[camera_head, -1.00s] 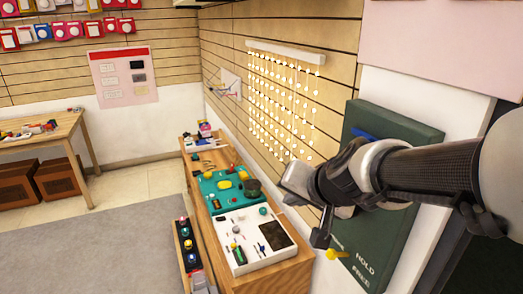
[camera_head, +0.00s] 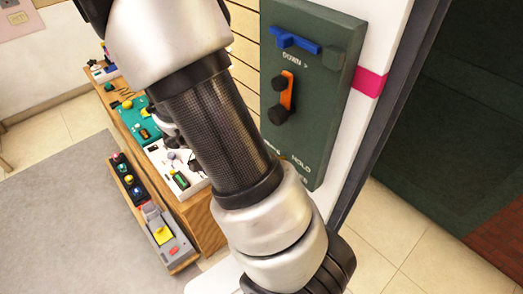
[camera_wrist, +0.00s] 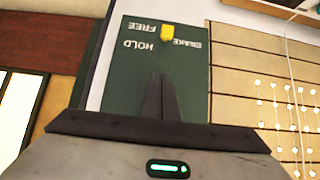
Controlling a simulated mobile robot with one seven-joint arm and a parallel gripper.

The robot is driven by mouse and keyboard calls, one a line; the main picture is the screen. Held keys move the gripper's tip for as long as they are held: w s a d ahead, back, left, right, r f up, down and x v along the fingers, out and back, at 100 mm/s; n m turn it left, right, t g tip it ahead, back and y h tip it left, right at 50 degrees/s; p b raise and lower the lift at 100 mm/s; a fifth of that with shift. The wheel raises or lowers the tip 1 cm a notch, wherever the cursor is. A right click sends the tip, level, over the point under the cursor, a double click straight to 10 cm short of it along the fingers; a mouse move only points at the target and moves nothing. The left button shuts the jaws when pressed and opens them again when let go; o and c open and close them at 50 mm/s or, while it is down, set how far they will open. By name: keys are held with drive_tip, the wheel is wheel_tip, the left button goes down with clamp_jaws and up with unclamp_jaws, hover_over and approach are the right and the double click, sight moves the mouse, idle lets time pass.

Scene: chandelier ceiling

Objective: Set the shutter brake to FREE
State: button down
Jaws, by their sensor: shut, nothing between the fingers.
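The dark green shutter panel (camera_head: 325,120) hangs on the wall in the head view. HOLD shows low on its face; most of the brake end is hidden behind my arm. In the wrist view the panel (camera_wrist: 190,90) appears upside down, with FREE, HOLD and BRAKE lettering. The yellow brake lever (camera_wrist: 167,32) lies near the top, between the words FREE and BRAKE. My gripper (camera_wrist: 158,78) is shut and empty, its fingertips below the lever in the picture, with a visible gap between; depth is hard to judge. I cannot make out the gripper in the head view.
Higher on the panel are an orange lever (camera_head: 287,92) and a blue lever (camera_head: 295,40). A wooden bench (camera_head: 205,225) with toy control boards stands left, with a grey-and-yellow box (camera_head: 162,232) beside it. A dark doorway (camera_head: 440,130) is right.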

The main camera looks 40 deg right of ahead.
drive_tip(key=shift+f, duration=0.1)
drive_tip(key=b+x, duration=0.3)
drive_tip(key=x, duration=0.7)
drive_tip(key=shift+d+f, duration=0.15)
drive_tip(key=shift+f, duration=0.1)
drive_tip(key=shift+a+f+b, duration=0.35)
drive_tip(key=shift+a+f, duration=0.45)
drive_tip(key=shift+f, duration=0.15)
drive_tip(key=shift+a+f, duration=0.3)
drive_tip(key=shift+f, duration=0.2)
drive_tip(key=shift+f, duration=0.1)
